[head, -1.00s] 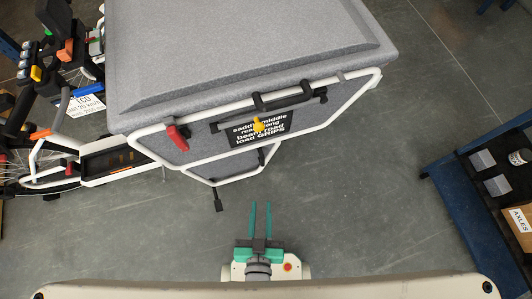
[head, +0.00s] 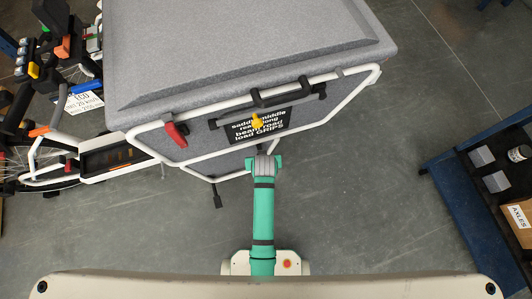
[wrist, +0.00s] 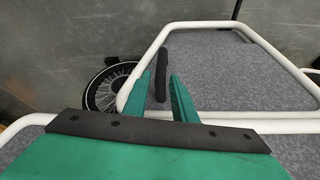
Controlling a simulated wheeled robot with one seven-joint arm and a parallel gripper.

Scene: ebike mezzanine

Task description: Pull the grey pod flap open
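The grey pod (head: 240,50) fills the upper middle of the head view.
A bike frame and wheel stand at the left; the spoked wheel (wrist: 104,90) also shows in the wrist view. A white tube frame (wrist: 190,28) crosses the wrist view. A dark blue shelf (head: 460,185) with small boxes stands at the right. Grey floor lies clear between.

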